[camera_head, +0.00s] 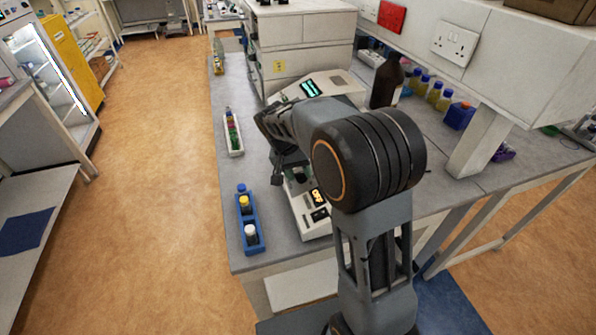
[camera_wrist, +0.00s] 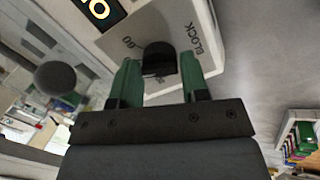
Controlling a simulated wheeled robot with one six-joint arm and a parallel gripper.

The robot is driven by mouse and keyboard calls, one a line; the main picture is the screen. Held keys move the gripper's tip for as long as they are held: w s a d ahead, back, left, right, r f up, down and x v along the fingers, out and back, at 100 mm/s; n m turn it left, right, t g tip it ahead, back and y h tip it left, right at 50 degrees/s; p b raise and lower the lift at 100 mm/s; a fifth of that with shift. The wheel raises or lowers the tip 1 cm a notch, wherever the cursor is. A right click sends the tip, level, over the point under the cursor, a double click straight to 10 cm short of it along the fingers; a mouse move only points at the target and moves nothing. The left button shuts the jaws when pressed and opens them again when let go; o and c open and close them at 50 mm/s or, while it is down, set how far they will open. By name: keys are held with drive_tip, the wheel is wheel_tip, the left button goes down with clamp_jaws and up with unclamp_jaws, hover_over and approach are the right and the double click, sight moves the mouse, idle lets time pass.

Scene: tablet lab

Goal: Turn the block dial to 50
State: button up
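The block dial (camera_wrist: 160,61) is a black knob on a pale panel in the wrist view, between the word BLOCK on the right and a "60" mark on the left. My gripper (camera_wrist: 161,66) has its two green fingers apart, one on each side of the dial. I cannot tell whether they touch it. An orange-lit display (camera_wrist: 99,9) is cut off at the top. In the head view the pale instrument (camera_head: 307,213) with an orange display (camera_head: 318,196) stands at the bench front, and my arm hides its dial and most of my gripper.
A blue rack (camera_head: 240,224) with capped vials stands left of the instrument. A white rack (camera_head: 233,146) of coloured tubes is behind it. Another instrument with a teal display (camera_head: 310,89), a brown bottle (camera_head: 386,81) and several yellow bottles stand farther back. The left floor is clear.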

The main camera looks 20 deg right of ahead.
drive_tip(key=o, duration=0.4)
drive_tip(key=shift+c, duration=0.2)
drive_tip(key=v, duration=1.4)
drive_tip(key=shift+f, duration=0.1)
